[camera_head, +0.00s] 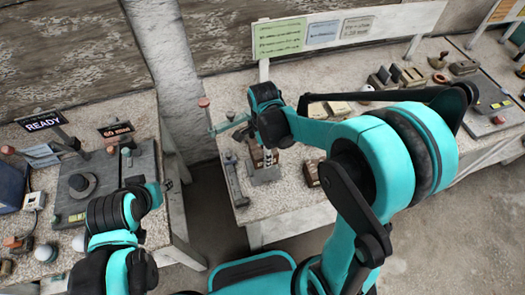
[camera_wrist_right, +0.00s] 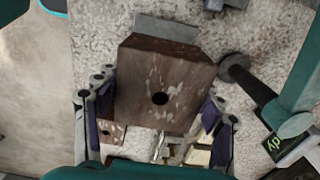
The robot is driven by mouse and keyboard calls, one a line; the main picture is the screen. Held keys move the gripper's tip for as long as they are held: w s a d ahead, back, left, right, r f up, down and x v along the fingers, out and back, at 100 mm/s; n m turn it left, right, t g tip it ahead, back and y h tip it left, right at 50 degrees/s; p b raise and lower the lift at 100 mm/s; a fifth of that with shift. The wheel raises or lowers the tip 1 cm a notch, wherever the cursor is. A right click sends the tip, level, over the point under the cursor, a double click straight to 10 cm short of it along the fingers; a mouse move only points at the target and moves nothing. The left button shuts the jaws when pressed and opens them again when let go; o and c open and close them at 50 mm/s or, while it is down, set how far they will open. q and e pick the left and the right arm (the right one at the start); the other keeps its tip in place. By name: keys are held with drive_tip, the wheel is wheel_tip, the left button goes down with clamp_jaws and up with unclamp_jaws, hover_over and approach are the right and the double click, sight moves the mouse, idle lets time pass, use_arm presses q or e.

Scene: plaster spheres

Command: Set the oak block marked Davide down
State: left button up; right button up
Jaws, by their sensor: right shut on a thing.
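A brown wooden block with a round dark hole and pale, worn patches (camera_wrist_right: 165,85) fills the middle of the right wrist view. My right gripper (camera_wrist_right: 158,130) is shut on it, with a purple-lined finger at each side. No name can be read on the block. In the head view my right gripper (camera_head: 262,142) is over the middle bench, and brown wood (camera_head: 258,158) shows just beneath it. I cannot tell whether the block touches the surface below. My left arm (camera_head: 115,212) is over the left bench; its fingers are too unclear to judge.
A grey metal piece (camera_wrist_right: 168,27) lies beyond the block. A smaller holed wooden piece (camera_wrist_right: 110,132) and brass-coloured parts (camera_wrist_right: 198,156) lie near the fingers. A dark rod-like tool (camera_head: 234,178) lies left on the speckled middle bench (camera_head: 290,205). A gap separates the benches.

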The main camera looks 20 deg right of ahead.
drive_tip(key=shift+d, duration=0.1)
drive_tip(key=shift+f+b, duration=0.25)
drive_tip(key=shift+b, duration=0.05)
drive_tip(key=shift+f+b, duration=2.1)
drive_tip(key=shift+f, duration=0.45)
drive_tip(key=shift+f+b, duration=1.25)
drive_tip(key=shift+f, duration=0.1)
drive_tip(key=o, duration=1.5)
drive_tip(key=shift+r, duration=0.15)
